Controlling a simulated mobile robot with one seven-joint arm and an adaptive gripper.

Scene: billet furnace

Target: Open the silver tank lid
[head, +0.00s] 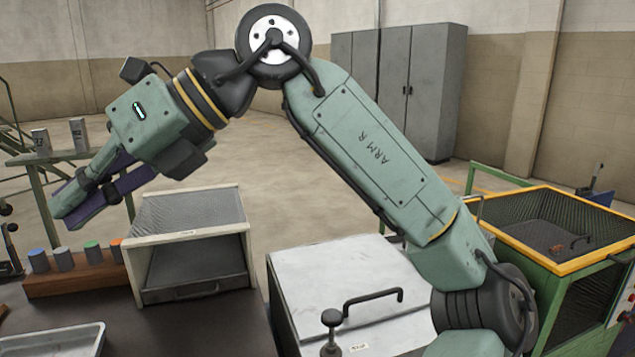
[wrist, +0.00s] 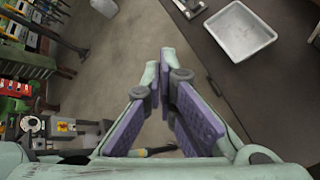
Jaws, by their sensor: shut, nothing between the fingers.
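The silver tank lid (head: 350,285) lies flat and closed on its tank in the head view, at the bottom middle. It has a black bar handle (head: 372,298) on top and a small label near its front edge. Part of the lid is hidden behind my arm on the right. My gripper (head: 68,212) is far to the left of the lid, over the left end of the bench. Its purple-padded fingers are shut with nothing between them. In the wrist view my gripper (wrist: 162,65) points at the floor beside a dark bench, and the lid is not in that view.
A black knob (head: 332,318) stands near the lid's front. A white-framed box (head: 190,240) and a wooden rack of coloured cylinders (head: 75,275) stand left on the bench. A green-and-yellow bin (head: 560,215) stands right.

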